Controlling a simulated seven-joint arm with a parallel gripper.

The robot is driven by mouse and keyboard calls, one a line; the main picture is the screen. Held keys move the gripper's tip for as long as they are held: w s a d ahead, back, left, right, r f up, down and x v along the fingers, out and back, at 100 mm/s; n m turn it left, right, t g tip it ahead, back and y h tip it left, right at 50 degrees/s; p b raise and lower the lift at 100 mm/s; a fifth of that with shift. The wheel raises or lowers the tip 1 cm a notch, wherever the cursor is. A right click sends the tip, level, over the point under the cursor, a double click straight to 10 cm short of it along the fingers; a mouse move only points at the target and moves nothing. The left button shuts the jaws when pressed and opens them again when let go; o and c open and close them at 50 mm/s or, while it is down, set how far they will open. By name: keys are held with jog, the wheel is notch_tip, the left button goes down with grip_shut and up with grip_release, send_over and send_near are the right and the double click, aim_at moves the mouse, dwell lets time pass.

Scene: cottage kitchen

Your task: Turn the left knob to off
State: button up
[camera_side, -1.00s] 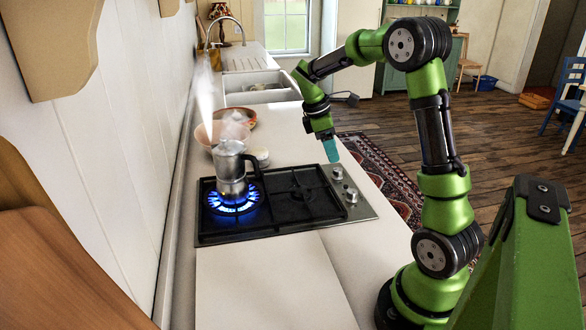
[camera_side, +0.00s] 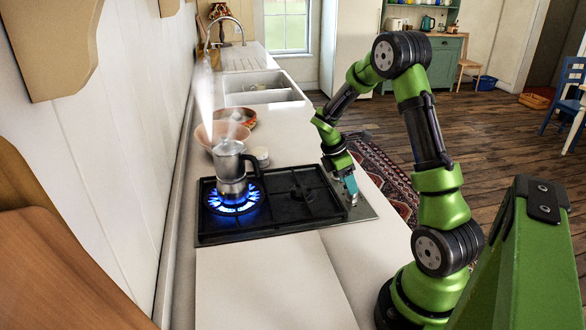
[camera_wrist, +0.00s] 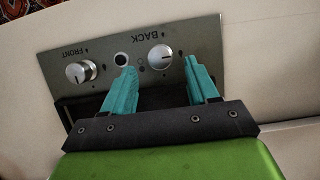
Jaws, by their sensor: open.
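In the wrist view two silver knobs sit on the stove's steel panel (camera_wrist: 205,35). The knob marked FRONT (camera_wrist: 82,72) is at left, and the knob marked BACK (camera_wrist: 160,57) is at right. My gripper (camera_wrist: 160,65) is open, its teal fingers apart, with the BACK knob between the fingertips in the picture; contact cannot be told. In the side view my gripper (camera_side: 350,188) is low over the panel at the right of the stove (camera_side: 290,220) and largely hides the knobs. Blue flames (camera_side: 234,207) burn at the left burner under a metal coffee pot (camera_side: 230,165).
Steam rises from the pot. Bowls (camera_side: 222,132) and a small jar (camera_side: 262,156) stand behind the stove, with a sink (camera_side: 262,95) beyond. The right burner (camera_side: 302,194) is unlit and bare. The counter in front (camera_side: 270,285) is clear.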

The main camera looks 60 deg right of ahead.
jog(key=shift+x, duration=1.55)
jog(key=c, duration=1)
jog(key=shift+c, duration=0.2)
